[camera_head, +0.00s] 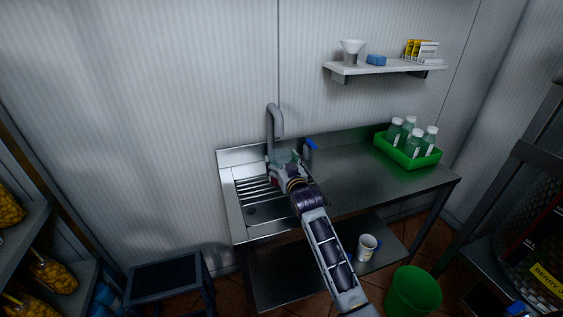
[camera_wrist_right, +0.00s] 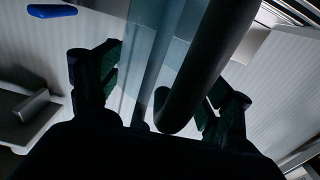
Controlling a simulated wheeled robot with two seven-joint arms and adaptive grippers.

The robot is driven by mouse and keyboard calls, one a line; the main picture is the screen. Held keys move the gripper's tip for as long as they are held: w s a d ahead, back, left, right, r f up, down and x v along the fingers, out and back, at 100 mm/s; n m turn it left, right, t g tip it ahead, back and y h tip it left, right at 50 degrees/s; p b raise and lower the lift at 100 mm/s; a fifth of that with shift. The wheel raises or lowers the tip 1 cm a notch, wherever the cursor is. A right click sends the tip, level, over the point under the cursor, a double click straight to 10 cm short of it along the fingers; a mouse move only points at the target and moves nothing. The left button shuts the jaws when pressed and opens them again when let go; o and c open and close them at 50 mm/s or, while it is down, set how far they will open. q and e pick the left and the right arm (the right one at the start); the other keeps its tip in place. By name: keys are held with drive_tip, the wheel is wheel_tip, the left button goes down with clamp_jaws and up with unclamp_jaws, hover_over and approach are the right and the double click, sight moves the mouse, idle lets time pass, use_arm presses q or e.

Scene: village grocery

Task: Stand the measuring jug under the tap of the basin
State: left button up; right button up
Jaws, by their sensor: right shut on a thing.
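The measuring jug (camera_head: 285,156) is clear and glassy, and in the head view it shows just below the grey tap (camera_head: 274,120) at the basin (camera_head: 250,206). My right gripper (camera_head: 286,169) is shut on the jug at the near side of the tap. In the right wrist view the jug's clear wall (camera_wrist_right: 143,65) stands between the fingers of my right gripper (camera_wrist_right: 160,105). A dark rounded bar beside it there may be its handle or the tap. The gripper hides the jug's base, so I cannot tell whether it touches the basin. My left gripper is not in view.
A blue lever (camera_head: 311,143) stands right of the tap. A green crate (camera_head: 407,155) of bottles is on the steel counter (camera_head: 350,178), whose middle is clear. A white mug (camera_head: 367,246) is on the lower shelf. A green bin (camera_head: 413,291) and a dark stool (camera_head: 166,274) stand in front.

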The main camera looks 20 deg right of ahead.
drive_tip(key=o, duration=1.2)
drive_tip(key=shift+f, duration=0.1)
drive_tip(key=shift+o, duration=0.8)
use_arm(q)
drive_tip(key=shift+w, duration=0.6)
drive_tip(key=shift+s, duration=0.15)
